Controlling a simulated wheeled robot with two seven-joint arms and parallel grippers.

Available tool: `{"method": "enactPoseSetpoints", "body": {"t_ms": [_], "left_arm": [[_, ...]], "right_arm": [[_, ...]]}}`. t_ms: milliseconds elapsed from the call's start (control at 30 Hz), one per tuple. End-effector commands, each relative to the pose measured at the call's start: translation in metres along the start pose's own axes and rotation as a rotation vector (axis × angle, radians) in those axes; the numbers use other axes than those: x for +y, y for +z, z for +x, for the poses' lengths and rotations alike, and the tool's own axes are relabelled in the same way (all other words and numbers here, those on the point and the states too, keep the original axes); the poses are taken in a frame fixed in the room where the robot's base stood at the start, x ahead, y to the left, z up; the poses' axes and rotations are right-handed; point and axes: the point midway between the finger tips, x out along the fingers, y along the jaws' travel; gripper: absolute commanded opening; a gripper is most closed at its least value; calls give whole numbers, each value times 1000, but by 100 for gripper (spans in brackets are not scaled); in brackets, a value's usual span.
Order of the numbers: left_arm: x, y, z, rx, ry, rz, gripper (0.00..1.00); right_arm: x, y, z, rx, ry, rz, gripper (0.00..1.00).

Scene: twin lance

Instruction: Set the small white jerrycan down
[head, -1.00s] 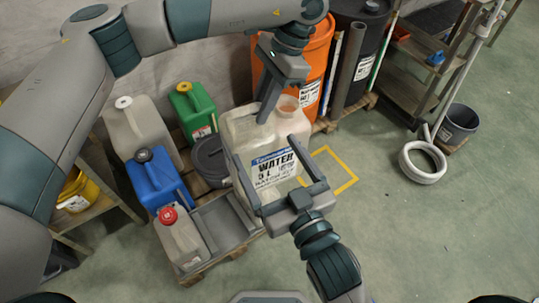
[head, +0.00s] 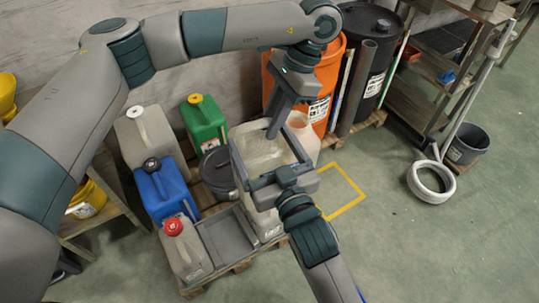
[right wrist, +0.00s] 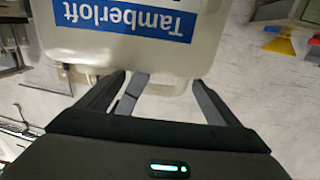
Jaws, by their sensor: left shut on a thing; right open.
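The small white jerrycan (head: 256,152) is a translucent white can with a blue-striped label, in the middle of the head view. My left gripper (head: 273,130) is shut on its top from above. My right gripper (head: 264,145) is open in front of the can and covers much of its label. In the right wrist view the can (right wrist: 120,50) fills the top, its blue "Tamberloft" label upside down, with my open right fingers (right wrist: 160,82) pointing at it. I cannot tell whether the can's base is touching anything.
A pallet bears a blue can (head: 163,190), a green can (head: 206,125), a grey-beige can (head: 146,137), a red-capped can (head: 186,253) and a grey tray (head: 228,238). Orange (head: 327,75) and black (head: 372,50) drums stand behind. A yellow floor outline (head: 347,178) lies right, beside open floor.

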Motion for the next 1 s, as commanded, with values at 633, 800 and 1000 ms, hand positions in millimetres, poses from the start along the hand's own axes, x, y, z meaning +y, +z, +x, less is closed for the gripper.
{"method": "enactPoseSetpoints", "body": {"t_ms": [633, 800, 1000], "left_arm": [[0, 0, 0, 0, 0, 0, 0], [0, 0, 0, 0, 0, 0, 0], [0, 0, 0, 0, 0, 0, 38]], "right_arm": [[0, 0, 33, -1, 1, 0, 86], [0, 0, 33, -1, 1, 0, 55], [0, -1, 33, 1, 1, -1, 46]]}}
